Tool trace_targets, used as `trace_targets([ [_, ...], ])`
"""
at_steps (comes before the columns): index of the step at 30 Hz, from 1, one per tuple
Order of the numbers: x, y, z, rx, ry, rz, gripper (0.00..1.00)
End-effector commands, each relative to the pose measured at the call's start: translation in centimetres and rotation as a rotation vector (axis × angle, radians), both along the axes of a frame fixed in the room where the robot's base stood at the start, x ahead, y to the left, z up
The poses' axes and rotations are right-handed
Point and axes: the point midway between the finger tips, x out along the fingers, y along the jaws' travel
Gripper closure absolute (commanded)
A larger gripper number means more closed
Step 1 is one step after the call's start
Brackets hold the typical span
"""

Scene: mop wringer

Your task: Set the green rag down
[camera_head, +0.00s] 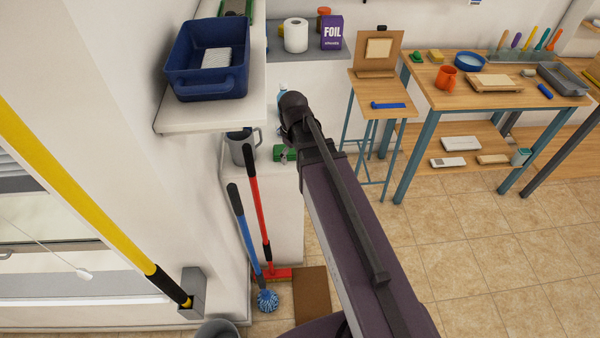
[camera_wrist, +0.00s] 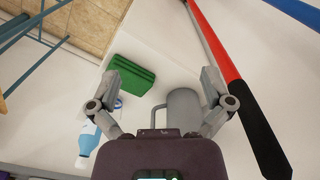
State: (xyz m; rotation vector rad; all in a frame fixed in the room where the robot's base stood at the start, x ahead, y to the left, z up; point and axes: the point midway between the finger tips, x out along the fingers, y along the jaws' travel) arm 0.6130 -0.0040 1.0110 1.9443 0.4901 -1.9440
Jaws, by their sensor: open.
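The green rag (camera_wrist: 133,75), a folded block, lies on the white top of a low cabinet (camera_wrist: 150,45). In the head view the green rag (camera_head: 280,153) shows only in part, beside my arm. My gripper (camera_wrist: 160,84) is open, its fingers spread apart with nothing between them. In the wrist view the rag is ahead of my left finger, and a small gap seems to show between them; I cannot tell their difference in height. In the head view my arm hides most of the gripper.
A grey mug (camera_wrist: 185,108) stands beside the rag, near my right finger. A blue-white bottle (camera_wrist: 88,142) is at left. The red mop handle (camera_head: 260,205) and blue mop handle (camera_head: 245,230) lean close by. A shelf holds a blue basin (camera_head: 207,85). A workbench (camera_head: 440,97) is at right.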

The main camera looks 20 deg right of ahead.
Motion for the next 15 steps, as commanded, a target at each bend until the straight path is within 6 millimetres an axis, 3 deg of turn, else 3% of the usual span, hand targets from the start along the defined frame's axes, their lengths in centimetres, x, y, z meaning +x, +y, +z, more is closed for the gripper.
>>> trace_targets([
  [1, -1.7, 0.1, 0.0, 0.0, 0.0, -0.064, 0.0],
  [6, -4.9, 0.2, 0.0, 0.0, 0.001, -0.279, 0.0],
  [15, -7.5, 0.3, 0.0, 0.0, 0.0, -0.484, 0.0],
])
